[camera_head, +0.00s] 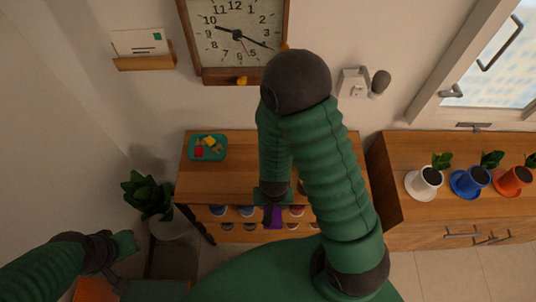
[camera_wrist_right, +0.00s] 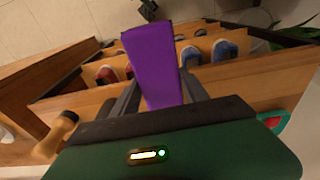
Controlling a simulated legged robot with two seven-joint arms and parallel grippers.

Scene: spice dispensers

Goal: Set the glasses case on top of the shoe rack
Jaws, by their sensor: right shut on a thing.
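The purple glasses case (camera_wrist_right: 153,62) is between the fingers of my right gripper (camera_wrist_right: 155,98), which is shut on it. In the head view the case (camera_head: 273,217) shows as a purple patch just below my right gripper (camera_head: 272,197), in front of the shoe rack's shelves. The shoe rack (camera_head: 222,182) is a wooden unit against the wall, with a flat top and shoes on its shelves. My right arm hides part of its top. My left gripper (camera_head: 122,262) is at the lower left, away from the rack; its fingers are unclear.
A teal tray (camera_head: 208,155) with small coloured pieces sits on the rack's top left. A tan wooden object (camera_wrist_right: 56,133) stands on the top in the wrist view. A potted plant (camera_head: 150,195) is left of the rack. A cabinet (camera_head: 400,205) with several potted plants is right.

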